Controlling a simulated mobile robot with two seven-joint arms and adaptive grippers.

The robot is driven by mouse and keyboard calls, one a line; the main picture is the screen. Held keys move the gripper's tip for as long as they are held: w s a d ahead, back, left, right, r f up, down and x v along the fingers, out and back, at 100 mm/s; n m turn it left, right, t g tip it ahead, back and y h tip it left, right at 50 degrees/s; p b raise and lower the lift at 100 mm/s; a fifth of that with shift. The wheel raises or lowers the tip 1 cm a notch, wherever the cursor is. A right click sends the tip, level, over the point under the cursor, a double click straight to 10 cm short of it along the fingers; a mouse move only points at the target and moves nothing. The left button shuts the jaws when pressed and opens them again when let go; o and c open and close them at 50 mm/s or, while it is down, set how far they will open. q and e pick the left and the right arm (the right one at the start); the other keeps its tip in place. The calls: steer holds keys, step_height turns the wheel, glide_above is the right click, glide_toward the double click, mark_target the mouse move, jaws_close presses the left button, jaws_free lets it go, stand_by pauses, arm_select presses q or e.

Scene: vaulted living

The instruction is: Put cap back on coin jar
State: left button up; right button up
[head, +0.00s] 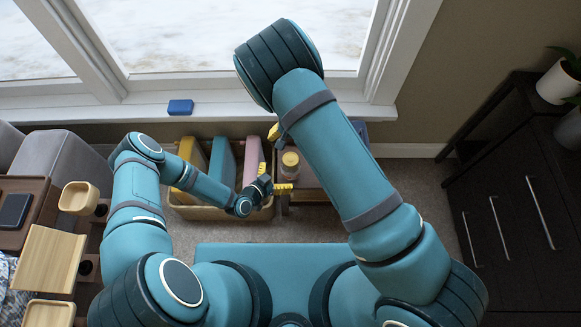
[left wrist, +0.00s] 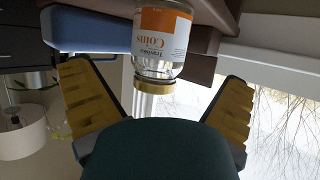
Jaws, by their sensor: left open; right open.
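The coin jar (head: 292,173) is clear with an orange and white label and stands on a small brown table. In the left wrist view the jar (left wrist: 161,42) shows upside down. A gold cap (left wrist: 154,87) sits at the jar's mouth; I cannot tell whether it is tightened. From above, the cap (head: 290,158) looks tan. My left gripper (head: 274,187) is open in front of the jar. Its fingers (left wrist: 157,76) are spread either side of the jar in the picture, apart from it. My right gripper (head: 273,131) is mostly hidden behind its arm, with a yellow finger showing beyond the jar.
A bin (head: 222,213) holding yellow, teal and pink items stands left of the small table (head: 313,190). A blue block (head: 180,107) lies on the windowsill. Wooden trays (head: 50,257) are at the left. A black cabinet (head: 515,200) stands at the right. Carpet (head: 400,180) before it is clear.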

arm_select(q)
steer(key=shift+v, duration=2.35)
arm_select(e)
steer(key=shift+d, duration=0.1)
steer(key=s+d+f, duration=0.2)
steer(key=s+d, duration=0.8)
arm_select(q)
steer(key=s+a+r+n+g+y, duration=0.1)
steer(key=s+r+n+g, duration=0.3)
steer(key=r, duration=0.5)
steer(key=s+a+r+n+g+y, duration=0.2)
steer(key=s+r+n+g+y, duration=0.2)
steer(key=r, duration=0.5)
steer(key=shift+s+n, duration=0.4)
steer(key=shift+n, duration=0.5)
arm_select(e)
steer(key=s+r+t+y, duration=0.1)
steer(key=s+r+y, duration=0.3)
steer(key=s+r, duration=0.2)
steer(key=shift+s+a+r+n+t, duration=0.2)
steer(key=shift+s+n+t, duration=0.15)
steer(key=shift+s, duration=0.35)
